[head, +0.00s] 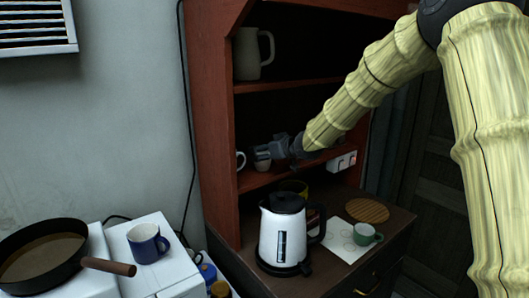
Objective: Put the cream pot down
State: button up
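A small cream pot (263,164) is in the middle bay of the red-brown cabinet, just above the shelf board (275,179). I cannot tell whether its base touches the board. My gripper (264,152) reaches into this bay from the right, with its dark fingers at the pot's upper part. The fingers hide the pot's top. The view is too small and dark to show whether they are closed on it.
A white mug (240,160) stands close left of the cream pot. A large pale jug (252,54) is on the upper shelf. Below are a white kettle (283,235), a green cup (366,234) and a round wooden mat (367,210). A white socket strip (342,162) is to the right.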

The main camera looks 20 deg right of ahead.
jog(key=shift+r, duration=0.15)
jog(key=shift+s+d+r, duration=0.1)
jog(key=shift+s+d, duration=0.05)
jog(key=shift+s, duration=0.35)
jog(key=b+v, duration=0.3)
jog(key=v, duration=0.8)
jog(key=shift+w, duration=0.1)
